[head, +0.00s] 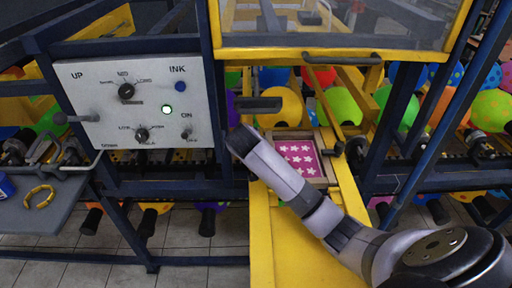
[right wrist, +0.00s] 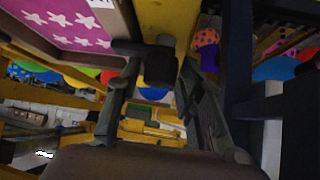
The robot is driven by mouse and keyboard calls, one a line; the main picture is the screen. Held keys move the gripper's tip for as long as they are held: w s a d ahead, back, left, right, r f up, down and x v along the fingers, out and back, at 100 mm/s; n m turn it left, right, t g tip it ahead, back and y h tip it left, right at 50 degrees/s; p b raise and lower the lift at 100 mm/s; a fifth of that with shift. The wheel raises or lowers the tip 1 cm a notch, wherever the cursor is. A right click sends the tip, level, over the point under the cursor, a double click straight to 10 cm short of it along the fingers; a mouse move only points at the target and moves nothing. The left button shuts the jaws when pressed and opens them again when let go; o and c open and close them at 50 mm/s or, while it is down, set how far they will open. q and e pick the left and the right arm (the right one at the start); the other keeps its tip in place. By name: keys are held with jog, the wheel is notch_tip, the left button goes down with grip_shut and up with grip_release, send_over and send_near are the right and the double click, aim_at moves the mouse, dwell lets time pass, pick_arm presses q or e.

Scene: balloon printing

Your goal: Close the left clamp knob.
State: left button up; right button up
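The pink printing plate (head: 298,158) with white stars sits in a wooden frame on the yellow machine. It also shows at the upper left in the right wrist view (right wrist: 80,25). A black clamp knob (right wrist: 160,66) is beside the plate there, between the two fingers of my right gripper (right wrist: 155,85). The fingers are apart; contact with the knob cannot be told. In the head view my right arm reaches in from the lower right, across the plate's left side, and its fingers are unclear. Another black knob (head: 357,149) is right of the plate. My left gripper is out of view.
A grey control panel (head: 105,105) with dials and a green light stands at the left. A yellow-framed clear guard (head: 335,25) is above the plate. Blue posts and colourful balloons surround it. A grey side table (head: 65,215) holds a yellow ring (head: 39,196).

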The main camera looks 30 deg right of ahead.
jog(key=shift+o, duration=1.2)
jog(key=v, duration=1.2)
jog(key=shift+d, duration=0.1)
